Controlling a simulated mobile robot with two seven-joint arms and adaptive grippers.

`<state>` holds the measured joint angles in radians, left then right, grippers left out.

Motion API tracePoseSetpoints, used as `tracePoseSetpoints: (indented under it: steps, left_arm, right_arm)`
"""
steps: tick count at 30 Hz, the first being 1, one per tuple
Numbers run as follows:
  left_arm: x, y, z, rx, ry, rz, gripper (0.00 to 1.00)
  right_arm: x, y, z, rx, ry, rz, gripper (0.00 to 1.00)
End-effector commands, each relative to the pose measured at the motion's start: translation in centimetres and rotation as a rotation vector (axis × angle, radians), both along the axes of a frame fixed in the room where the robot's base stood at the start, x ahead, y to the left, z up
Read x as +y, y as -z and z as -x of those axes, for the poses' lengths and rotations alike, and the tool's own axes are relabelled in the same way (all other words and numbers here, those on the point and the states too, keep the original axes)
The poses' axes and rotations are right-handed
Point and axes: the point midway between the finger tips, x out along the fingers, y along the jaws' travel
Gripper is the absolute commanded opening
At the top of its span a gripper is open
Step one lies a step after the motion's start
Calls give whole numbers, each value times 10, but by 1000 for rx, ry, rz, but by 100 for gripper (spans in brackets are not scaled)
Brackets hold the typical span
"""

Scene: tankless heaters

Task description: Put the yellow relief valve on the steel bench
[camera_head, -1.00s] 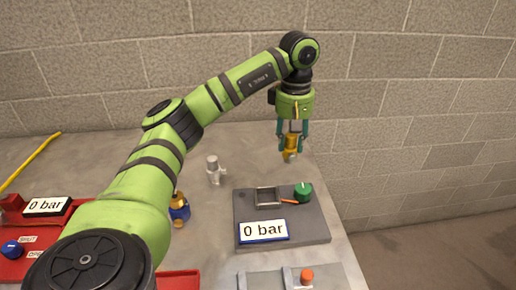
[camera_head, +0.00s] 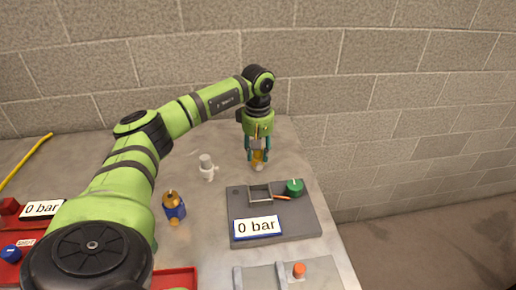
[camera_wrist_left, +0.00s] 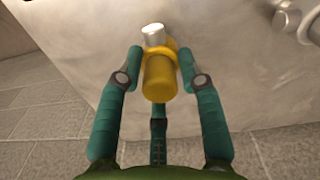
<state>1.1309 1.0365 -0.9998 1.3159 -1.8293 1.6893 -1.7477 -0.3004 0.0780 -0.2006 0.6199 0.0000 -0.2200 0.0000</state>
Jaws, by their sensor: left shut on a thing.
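The yellow relief valve (camera_head: 258,156) is held between the teal fingers of my left gripper (camera_head: 259,158), low over the far right part of the steel bench (camera_head: 228,142). The gripper points down and is shut on it. In the left wrist view, the yellow valve (camera_wrist_left: 160,77) has a silver end (camera_wrist_left: 153,35) pointing away from the palm, with the bench surface (camera_wrist_left: 225,80) close behind. I cannot tell whether the valve touches the bench. My right gripper is not in view.
A grey-white valve (camera_head: 207,170) and a brass-and-blue valve (camera_head: 173,206) stand left of the gripper. A grey panel (camera_head: 300,222) with a green knob (camera_head: 294,187) and a 0 bar display lies in front. A yellow hose (camera_head: 26,162) is far left. The bench's right edge is close.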

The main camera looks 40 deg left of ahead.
Motion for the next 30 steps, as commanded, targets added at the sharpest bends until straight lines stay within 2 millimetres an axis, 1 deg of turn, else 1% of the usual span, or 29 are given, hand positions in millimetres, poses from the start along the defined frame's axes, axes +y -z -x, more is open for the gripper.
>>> tracePoseSetpoints:
  steps: [5,6,7,16,19,20,23,30]
  left_arm:
    - [0,4,0,-1,0,0,0]
    - [0,3,0,0,0,0,49]
    - [0,3,0,0,0,0,61]
    - [0,3,0,0,0,0,61]
    - [0,-2,0,-1,0,0,61]
    - [0,-4,-1,-2,0,0,61]
    - [0,-16,-1,-5,0,0,61]
    - [-1,-68,-2,-7,1,2,61]
  right_arm:
    - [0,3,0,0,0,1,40]
    - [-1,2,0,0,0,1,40]
    - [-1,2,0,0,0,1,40]
    - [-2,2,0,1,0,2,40]
    - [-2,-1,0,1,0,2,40]
    - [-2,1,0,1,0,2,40]
    - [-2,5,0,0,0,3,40]
    - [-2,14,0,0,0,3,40]
